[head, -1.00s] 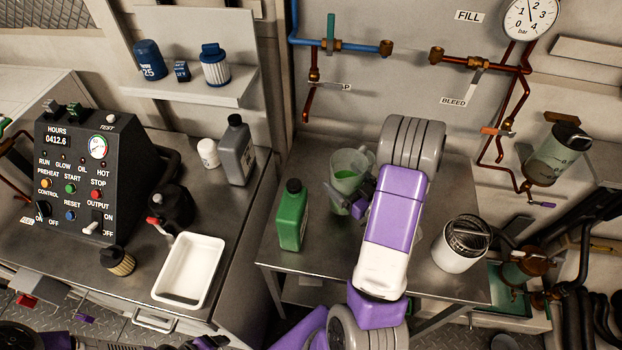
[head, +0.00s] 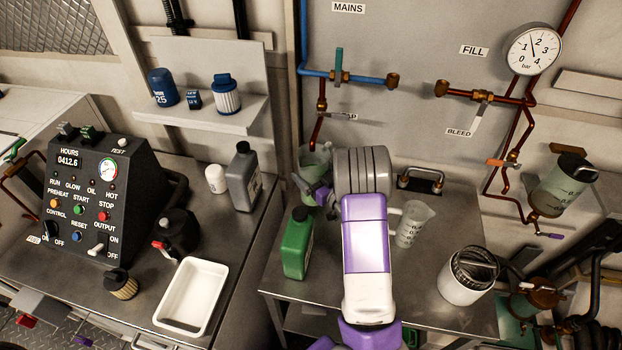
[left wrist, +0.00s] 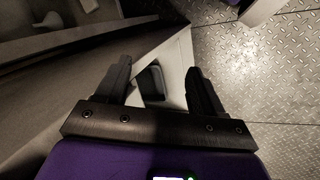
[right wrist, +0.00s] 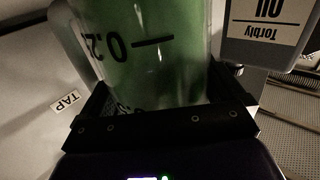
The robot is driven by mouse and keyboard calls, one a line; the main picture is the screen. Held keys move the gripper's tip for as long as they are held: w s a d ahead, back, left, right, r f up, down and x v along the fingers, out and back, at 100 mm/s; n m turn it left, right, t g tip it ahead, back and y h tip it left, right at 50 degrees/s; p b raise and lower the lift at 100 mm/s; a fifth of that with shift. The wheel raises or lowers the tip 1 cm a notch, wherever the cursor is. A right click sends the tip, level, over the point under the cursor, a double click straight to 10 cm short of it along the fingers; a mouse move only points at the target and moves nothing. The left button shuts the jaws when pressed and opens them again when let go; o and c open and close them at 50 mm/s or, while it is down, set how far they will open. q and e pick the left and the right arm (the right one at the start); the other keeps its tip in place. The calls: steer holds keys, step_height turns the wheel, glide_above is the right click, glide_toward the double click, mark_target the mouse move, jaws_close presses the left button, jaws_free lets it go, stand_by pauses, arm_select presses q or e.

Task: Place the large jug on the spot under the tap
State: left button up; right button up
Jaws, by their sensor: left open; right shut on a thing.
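The large jug (head: 314,163) is clear, with green liquid inside, and stands at the back left of the right-hand bench. My right gripper (head: 322,193) is shut on it; in the right wrist view the jug (right wrist: 155,50) fills the space between the fingers. The tap's copper spout (head: 318,132) comes down close above the jug's mouth. My arm hides part of the jug, and its base is hidden, so I cannot tell whether it touches the bench. The spot is not visible. My left gripper (left wrist: 157,75) is open and empty, outside the head view.
A green bottle (head: 297,243) stands in front of the jug. A smaller clear jug (head: 412,223) and a white canister (head: 462,280) stand to the right. A grey bottle (head: 243,178) and a white tray (head: 190,297) are on the left bench.

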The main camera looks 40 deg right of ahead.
steer(key=shift+w+f+b, duration=0.2)
steer(key=shift+f, duration=0.6)
steer(key=shift+w+f+b, duration=0.15)
steer(key=shift+f, duration=0.65)
steer(key=shift+f, duration=0.1)
steer(key=shift+f, duration=0.1)
steer(key=o, duration=1.2)
steer(key=shift+r, duration=0.2)
steer(key=s, duration=1.2)
steer(key=shift+a+f, duration=0.1)
steer(key=shift+a, duration=0.15)
